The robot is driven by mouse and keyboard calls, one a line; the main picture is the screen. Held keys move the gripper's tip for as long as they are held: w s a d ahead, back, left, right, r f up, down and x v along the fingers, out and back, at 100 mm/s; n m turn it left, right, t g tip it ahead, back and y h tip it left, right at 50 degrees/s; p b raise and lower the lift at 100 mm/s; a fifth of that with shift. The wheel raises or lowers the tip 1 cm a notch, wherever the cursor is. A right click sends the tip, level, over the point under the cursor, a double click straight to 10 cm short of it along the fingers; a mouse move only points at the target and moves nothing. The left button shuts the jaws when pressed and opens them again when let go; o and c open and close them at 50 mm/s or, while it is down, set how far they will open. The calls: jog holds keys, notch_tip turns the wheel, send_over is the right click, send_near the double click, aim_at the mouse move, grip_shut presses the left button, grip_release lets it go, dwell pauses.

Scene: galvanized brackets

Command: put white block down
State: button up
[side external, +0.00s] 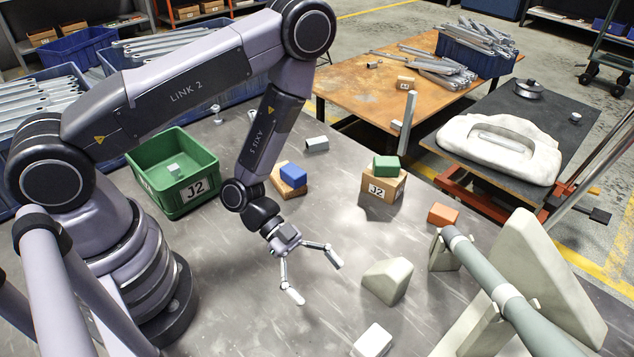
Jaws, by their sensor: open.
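A white block (372,341) lies on the grey metal table (215,290) at the bottom of the side external view. My gripper (317,281) is open and empty, with its two fingers spread above the table. It is up and to the left of the white block and apart from it.
A blue block (293,174) lies on a wooden piece. A green block (386,166) sits on a J2 box (382,190). A grey wedge (388,281) and an orange block (442,214) stand to the right.

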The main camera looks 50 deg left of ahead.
jog(key=w+a+r+n+t+y, duration=0.3)
jog(key=w+a+r+t+y, duration=0.2)
jog(key=w+a+r+y, duration=0.5)
jog(key=w+a+r+n+y, duration=0.15)
jog(key=a+r+n, duration=0.25)
jog(key=a+r, duration=0.45)
jog(key=s+a+r+n+y, duration=0.2)
jog(key=s+a+r+n, duration=0.2)
jog(key=s+r+n, duration=0.6)
jog(key=s+r, duration=0.5)
jog(key=s, duration=0.5)
jog(key=shift+s+d+g+h, duration=0.15)
jog(key=shift+d+g+h, duration=0.1)
jog(key=shift+g+h, duration=0.1)
